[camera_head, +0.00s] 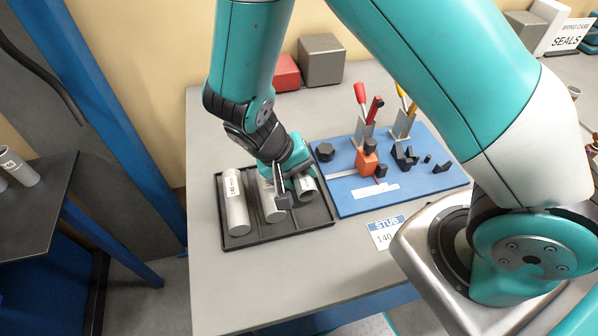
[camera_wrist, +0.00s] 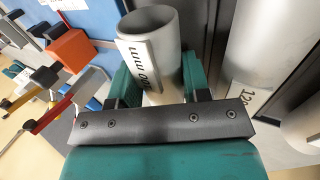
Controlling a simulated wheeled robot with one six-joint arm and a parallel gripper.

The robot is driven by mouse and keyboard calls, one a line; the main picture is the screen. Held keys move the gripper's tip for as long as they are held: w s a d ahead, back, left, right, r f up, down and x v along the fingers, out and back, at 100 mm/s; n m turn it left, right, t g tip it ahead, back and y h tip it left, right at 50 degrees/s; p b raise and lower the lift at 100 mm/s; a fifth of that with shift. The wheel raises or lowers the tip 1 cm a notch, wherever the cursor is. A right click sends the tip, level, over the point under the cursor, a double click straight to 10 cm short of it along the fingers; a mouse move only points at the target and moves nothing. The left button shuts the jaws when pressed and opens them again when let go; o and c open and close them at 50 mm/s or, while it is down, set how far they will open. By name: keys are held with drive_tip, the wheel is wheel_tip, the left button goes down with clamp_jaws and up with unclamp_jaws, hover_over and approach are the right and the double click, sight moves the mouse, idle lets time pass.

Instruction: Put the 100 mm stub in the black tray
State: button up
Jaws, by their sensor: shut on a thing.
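The black tray (camera_head: 288,232) lies on the grey table with metal stubs lying in it. My gripper (camera_head: 294,180) is down over its right part, shut on a short grey stub (camera_head: 307,188). In the wrist view this stub (camera_wrist: 150,26) sits between the teal fingers of the gripper (camera_wrist: 160,76), its open end showing. Its white label reads about "100 mm", partly cut off. The stub is within or just above the tray; I cannot tell if it touches the floor. My gripper hides part of it in the head view.
A middle stub (camera_head: 270,206) and a longer left stub (camera_head: 236,208) share the tray. In the wrist view a stub labelled about "120" (camera_wrist: 268,60) is close on the right. A blue board (camera_head: 350,205) with clamps adjoins the tray.

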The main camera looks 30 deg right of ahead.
drive_tip(key=shift+f, duration=0.15)
drive_tip(key=shift+f+b, duration=0.45)
drive_tip(key=shift+f, duration=0.05)
drive_tip(key=o, duration=1.1)
drive_tip(key=shift+s+f, duration=0.1)
drive_tip(key=shift+c, duration=0.3)
drive_tip(key=shift+c, duration=0.4)
